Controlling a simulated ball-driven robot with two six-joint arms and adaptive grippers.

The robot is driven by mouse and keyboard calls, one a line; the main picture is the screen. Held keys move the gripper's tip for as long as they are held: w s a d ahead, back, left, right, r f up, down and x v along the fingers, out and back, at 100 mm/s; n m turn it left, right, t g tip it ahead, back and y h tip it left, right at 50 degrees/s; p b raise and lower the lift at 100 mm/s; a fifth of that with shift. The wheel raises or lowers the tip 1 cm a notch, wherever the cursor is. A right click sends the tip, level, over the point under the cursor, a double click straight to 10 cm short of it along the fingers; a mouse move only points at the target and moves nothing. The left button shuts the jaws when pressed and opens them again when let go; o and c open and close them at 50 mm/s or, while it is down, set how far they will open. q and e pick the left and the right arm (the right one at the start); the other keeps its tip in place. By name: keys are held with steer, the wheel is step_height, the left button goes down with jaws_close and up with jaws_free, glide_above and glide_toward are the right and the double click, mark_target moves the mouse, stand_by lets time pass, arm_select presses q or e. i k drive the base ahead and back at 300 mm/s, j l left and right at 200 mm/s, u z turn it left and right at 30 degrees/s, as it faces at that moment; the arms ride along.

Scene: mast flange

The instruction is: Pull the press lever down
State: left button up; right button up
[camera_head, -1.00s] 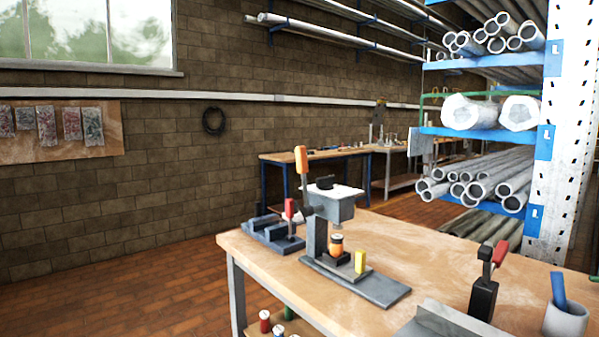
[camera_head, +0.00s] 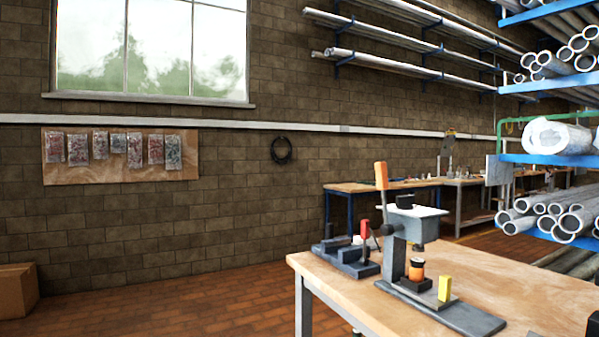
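The press (camera_head: 397,250) stands on the wooden workbench (camera_head: 500,280) in the right half of the head view.
A dark fixture with a red-handled lever (camera_head: 364,230) sits behind the press to the left. A pipe rack (camera_head: 545,160) stands at the right. A cardboard box (camera_head: 17,290) is at the lower left. The brick floor (camera_head: 190,300) left of the bench is clear.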

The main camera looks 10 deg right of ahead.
mark_target(387, 230)
steer(key=i+j+u, duration=0.15)
steer(key=i+u, duration=0.15)
steer(key=i, duration=0.4)
steer(key=i+u, duration=0.35)
steer(key=i, duration=0.35)
steer(key=i+z, duration=0.1)
steer(key=i, duration=0.4)
steer(key=i+z, duration=0.15)
steer(key=i, duration=0.4)
steer(key=i+j+z, duration=0.1)
steer(key=i, duration=0.4)
steer(key=i+j+z, duration=0.1)
steer(key=i+j, duration=0.15)
steer(key=i, duration=0.25)
steer(key=i+l+z, duration=0.15)
steer(key=i+z, duration=0.55)
steer(key=z, duration=0.15)
steer(key=i+z, duration=0.45)
steer(key=i+j+z, duration=0.2)
steer(key=z, duration=0.25)
steer(key=i, duration=0.05)
